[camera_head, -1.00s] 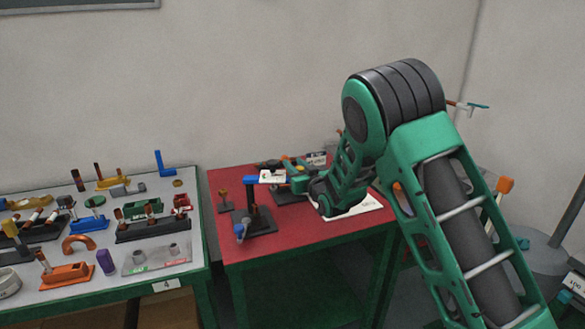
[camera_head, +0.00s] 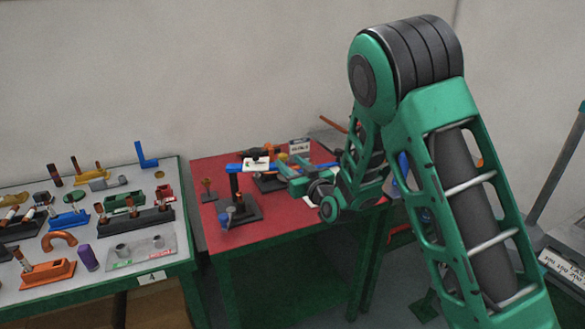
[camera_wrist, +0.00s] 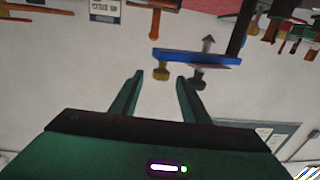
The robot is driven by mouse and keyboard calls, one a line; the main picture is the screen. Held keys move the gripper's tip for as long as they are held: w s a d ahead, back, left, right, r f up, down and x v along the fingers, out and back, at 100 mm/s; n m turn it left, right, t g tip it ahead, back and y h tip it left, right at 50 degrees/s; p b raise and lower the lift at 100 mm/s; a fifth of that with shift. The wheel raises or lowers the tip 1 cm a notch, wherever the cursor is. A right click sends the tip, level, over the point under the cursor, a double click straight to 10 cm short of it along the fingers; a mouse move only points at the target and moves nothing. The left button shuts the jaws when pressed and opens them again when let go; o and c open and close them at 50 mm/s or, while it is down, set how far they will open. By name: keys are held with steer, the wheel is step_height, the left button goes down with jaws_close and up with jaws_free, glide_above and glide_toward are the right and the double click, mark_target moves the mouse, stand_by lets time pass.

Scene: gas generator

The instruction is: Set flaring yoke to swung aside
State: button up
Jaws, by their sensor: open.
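A blue bar, probably the flaring yoke, sits on top of a dark upright post (camera_head: 235,186) with a black base on the red table. A white tag partly covers it in the head view. In the wrist view, the blue bar (camera_wrist: 197,57) runs across the upper middle, with a yellow knob (camera_wrist: 161,72) and a dark knob (camera_wrist: 198,80) on it. My gripper (camera_head: 283,172) is open at the bar's right end. In the wrist view, my gripper's fingertips (camera_wrist: 156,80) point at the yellow knob, which shows between them. I cannot tell whether they touch it.
The red table (camera_head: 290,225) also holds a small brown stand (camera_head: 208,190) at left and a labelled card (camera_head: 299,146) at the back. A grey table (camera_head: 110,267) with many fixtures stands to the left. The red table's front right is mostly clear.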

steer(key=shift+s+d, duration=0.2)
steer(key=shift+s, duration=0.45)
steer(key=shift+r, duration=0.1)
steer(key=s+d+f+m+g+h, duration=0.1)
steer(key=s+d+g+h, duration=0.15)
steer(key=s+d, duration=0.4)
steer(key=s+d+m+g+h, duration=0.2)
steer(key=s+d+g, duration=0.15)
steer(key=d, duration=0.65)
steer(key=s+d+f+m+g+h, duration=0.1)
steer(key=s+d+g+h, duration=0.1)
steer(key=s+d, duration=0.45)
steer(key=s+d+m+g, duration=0.2)
steer(key=s+d+g, duration=0.1)
steer(key=s, duration=0.8)
steer(key=s+d+r+m+g, duration=0.1)
steer(key=s+d+m+g, duration=0.1)
steer(key=s, duration=0.9)
steer(key=s+d+m+g, duration=0.2)
steer(key=s+d, duration=0.3)
steer(key=s, duration=0.6)
steer(key=shift+s+r+m+g, duration=0.15)
steer(key=shift+r+m+g, duration=0.2)
steer(key=shift+g, duration=0.45)
steer(key=shift+f, duration=0.1)
